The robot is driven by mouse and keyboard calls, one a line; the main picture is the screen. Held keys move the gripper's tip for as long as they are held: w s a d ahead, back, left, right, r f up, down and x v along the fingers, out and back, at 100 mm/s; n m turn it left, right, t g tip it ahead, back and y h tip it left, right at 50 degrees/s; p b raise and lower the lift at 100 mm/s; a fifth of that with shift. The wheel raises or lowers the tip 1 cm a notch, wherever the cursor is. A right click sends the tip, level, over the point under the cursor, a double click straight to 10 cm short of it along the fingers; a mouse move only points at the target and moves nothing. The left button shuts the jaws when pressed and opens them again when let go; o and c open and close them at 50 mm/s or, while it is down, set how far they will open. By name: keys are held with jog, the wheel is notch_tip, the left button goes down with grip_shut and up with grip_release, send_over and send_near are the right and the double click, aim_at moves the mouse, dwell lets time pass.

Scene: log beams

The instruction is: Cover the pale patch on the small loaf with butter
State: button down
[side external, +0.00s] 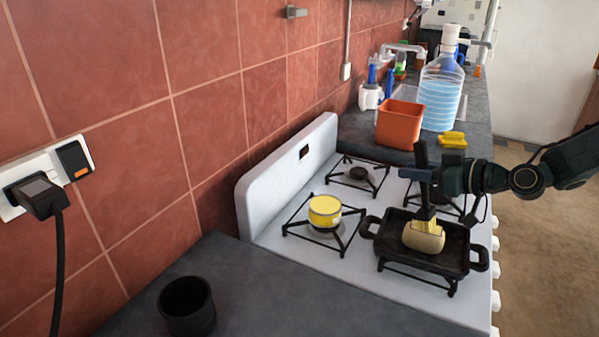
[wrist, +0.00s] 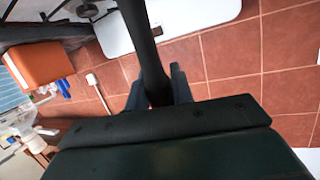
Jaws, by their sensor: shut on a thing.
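The small loaf (side external: 424,241) is tan and rounded and lies in a black pan on the stove. My gripper (side external: 424,176) is above it, shut on a dark upright tool, apparently a brush. The tool's pale yellow lower end (side external: 425,225) is at the loaf's top and seems to touch it. I cannot tell the pale patch or any butter on the loaf apart from that yellow end. In the wrist view the tool's dark handle (wrist: 141,35) runs between my fingers (wrist: 160,88); the loaf is hidden there. A yellow pot (side external: 325,211), perhaps the butter, sits on the front left burner.
The black pan (side external: 461,262) has side handles and stands on a burner grate. Behind are an orange container (side external: 399,124), a large water bottle (side external: 440,92) and a yellow sponge (side external: 453,140). A dark cup (side external: 187,307) stands on the near counter. A tiled wall bounds the left.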

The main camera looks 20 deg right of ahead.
jog(key=shift+w+a, duration=0.75)
jog(key=shift+a, duration=0.1)
jog(key=shift+s+d, duration=0.1)
jog(key=shift+s+d, duration=0.7)
jog(key=shift+d, duration=0.1)
jog(key=shift+w+a, duration=0.8)
jog(key=shift+a, duration=0.1)
jog(key=shift+d, duration=0.1)
jog(key=shift+s+d+f, duration=0.15)
jog(key=shift+s+d, duration=0.25)
jog(key=shift+s, duration=0.05)
